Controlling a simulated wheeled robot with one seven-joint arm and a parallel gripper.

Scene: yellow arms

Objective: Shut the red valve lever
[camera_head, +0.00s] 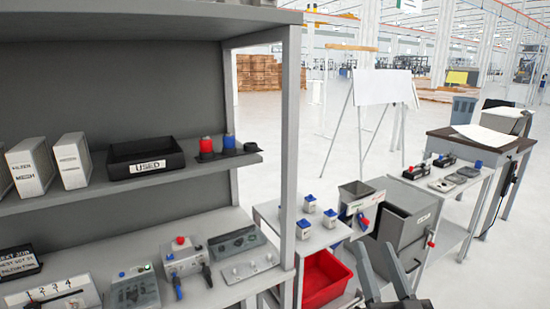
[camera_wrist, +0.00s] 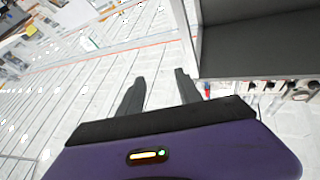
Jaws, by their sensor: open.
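A small red lever (camera_head: 364,225) shows on the front of a grey box (camera_head: 357,193), beside a blue part (camera_head: 352,210). Another red handle (camera_head: 431,238) is on the side of a larger grey cabinet (camera_head: 408,225). I cannot tell which one is the valve lever, or its exact angle. My gripper (camera_head: 378,248) is open and empty at the bottom of the head view, in front of the cabinet. Its dark fingers (camera_wrist: 159,77) point forward in the wrist view, apart, with only floor between them. A small red and blue part (camera_wrist: 207,89) shows right of the right finger.
A shelf unit (camera_head: 292,130) with small devices stands at the left. A red bin (camera_head: 324,278) sits under a bench with several blue-topped blocks (camera_head: 309,202). A side table (camera_head: 440,182) stands to the right.

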